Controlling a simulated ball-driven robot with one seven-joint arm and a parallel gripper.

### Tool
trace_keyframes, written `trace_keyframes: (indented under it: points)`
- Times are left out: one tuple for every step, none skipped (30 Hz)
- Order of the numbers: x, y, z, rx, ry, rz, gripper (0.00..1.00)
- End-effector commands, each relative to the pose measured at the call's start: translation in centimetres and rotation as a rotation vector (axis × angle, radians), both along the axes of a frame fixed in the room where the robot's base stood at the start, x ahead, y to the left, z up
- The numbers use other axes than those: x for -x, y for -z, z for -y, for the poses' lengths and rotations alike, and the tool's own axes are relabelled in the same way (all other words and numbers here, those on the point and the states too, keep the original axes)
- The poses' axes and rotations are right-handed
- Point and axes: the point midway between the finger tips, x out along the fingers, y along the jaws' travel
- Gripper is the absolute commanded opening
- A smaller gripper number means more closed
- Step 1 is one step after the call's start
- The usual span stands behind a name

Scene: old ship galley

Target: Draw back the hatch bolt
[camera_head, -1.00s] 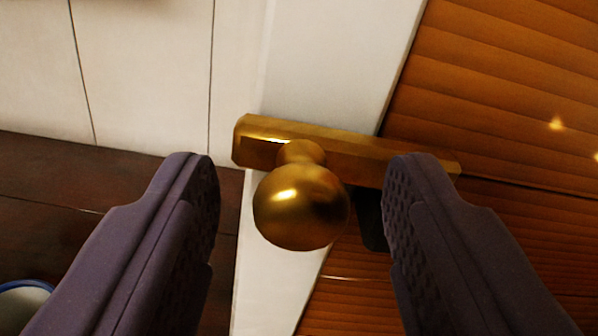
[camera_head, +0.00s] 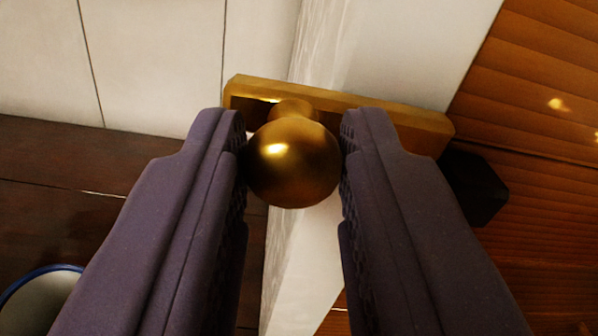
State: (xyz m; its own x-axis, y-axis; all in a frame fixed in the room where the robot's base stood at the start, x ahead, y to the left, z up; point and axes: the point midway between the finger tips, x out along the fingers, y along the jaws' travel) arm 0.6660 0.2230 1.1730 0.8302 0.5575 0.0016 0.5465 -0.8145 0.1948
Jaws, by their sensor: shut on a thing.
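The hatch bolt is a brass bar (camera_head: 395,118) with a round brass knob (camera_head: 293,165) standing out from it on a short neck. The bar lies across a white frame post (camera_head: 400,45), tilted slightly down to the right. My gripper (camera_head: 293,160) has one finger on each side of the knob, and its textured pads are shut on it. The right finger covers part of the bar's lower edge. A dark block (camera_head: 474,188) shows below the bar's right end, beside the right finger.
Brown slatted wood (camera_head: 535,75) fills the right side. White panelling (camera_head: 150,60) is at the upper left, above dark brown planks (camera_head: 60,185). A white, blue-rimmed round vessel (camera_head: 40,300) shows at the lower left.

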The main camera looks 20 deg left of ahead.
Motion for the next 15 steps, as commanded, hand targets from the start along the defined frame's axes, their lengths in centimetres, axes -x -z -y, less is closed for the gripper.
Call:
trace_keyframes:
  points:
    - [0.12, 0.02, -0.23, 0.0, -0.005, -0.002, 0.0]
    - [0.13, 0.01, -0.24, 0.0, -0.006, -0.002, 0.0]
    - [0.13, 0.02, -0.25, 0.0, -0.006, -0.002, 0.0]
    - [0.14, 0.02, -0.26, 0.0, -0.006, -0.002, 0.0]
    - [0.14, 0.02, -0.27, 0.0, -0.007, -0.002, 0.36]
    - [0.14, 0.02, -0.26, 0.0, -0.007, -0.002, 0.45]
    - [0.13, 0.03, -0.25, 0.0, -0.006, -0.002, 0.52]
    - [0.12, 0.02, -0.23, 0.0, -0.006, -0.002, 0.55]
    - [0.1, 0.03, -0.21, 0.0, -0.006, -0.002, 0.55]
    - [0.11, 0.02, -0.19, 0.0, -0.005, -0.002, 0.55]
    - [0.09, 0.02, -0.18, 0.0, -0.005, -0.002, 0.55]
    - [0.08, 0.03, -0.16, 0.0, -0.005, -0.002, 0.55]
    - [0.08, 0.02, -0.15, 0.0, -0.004, -0.002, 0.55]
    - [0.08, 0.03, -0.14, 0.0, -0.004, -0.002, 0.55]
    - [0.08, 0.03, -0.12, 0.0, -0.004, -0.002, 0.55]
